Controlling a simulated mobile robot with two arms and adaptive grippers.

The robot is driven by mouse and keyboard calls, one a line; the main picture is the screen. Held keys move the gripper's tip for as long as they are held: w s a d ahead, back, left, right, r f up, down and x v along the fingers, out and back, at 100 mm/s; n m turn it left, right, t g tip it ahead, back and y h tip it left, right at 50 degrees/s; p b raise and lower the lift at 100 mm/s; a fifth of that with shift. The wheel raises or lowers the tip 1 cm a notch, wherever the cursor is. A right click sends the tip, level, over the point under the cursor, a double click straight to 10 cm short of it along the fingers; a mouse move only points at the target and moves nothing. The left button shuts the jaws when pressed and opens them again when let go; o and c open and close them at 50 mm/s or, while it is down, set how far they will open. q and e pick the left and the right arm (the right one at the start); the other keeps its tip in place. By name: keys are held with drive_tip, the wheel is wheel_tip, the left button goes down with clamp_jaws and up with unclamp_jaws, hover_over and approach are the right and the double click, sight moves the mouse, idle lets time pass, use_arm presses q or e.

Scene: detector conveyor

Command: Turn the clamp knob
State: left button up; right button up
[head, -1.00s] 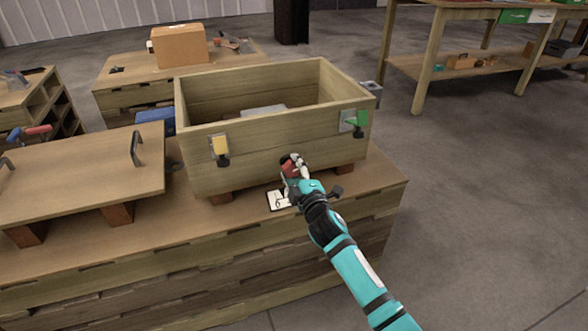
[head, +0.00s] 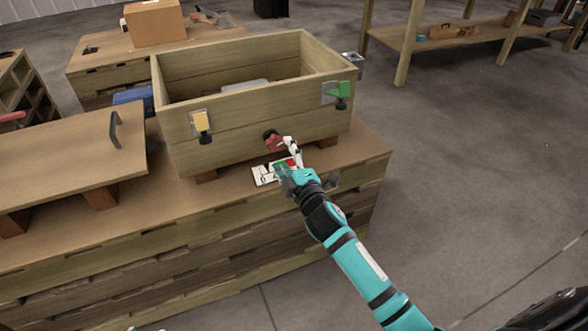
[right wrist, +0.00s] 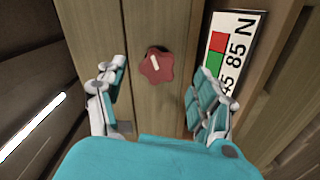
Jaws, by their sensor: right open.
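The clamp knob (head: 273,141) is red and lobed, on the front wall of an open wooden crate (head: 240,142), near its bottom. In the right wrist view the knob (right wrist: 157,66) shows whole, with a white mark on its face. My right gripper (head: 291,156) is open and empty, just in front and to the right of the knob in the head view. In the right wrist view its spread fingers (right wrist: 160,80) stand to either side of the knob, with gaps between. My left gripper is out of view.
A white label (right wrist: 228,58) with red and green patches and "85 N" lies beside the knob. A wooden lid (head: 70,160) with a dark handle lies left.

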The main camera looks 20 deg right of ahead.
drive_tip(key=s, duration=0.6)
drive_tip(key=shift+s, duration=0.2)
drive_tip(key=shift+d, duration=0.15)
idle(0.5)
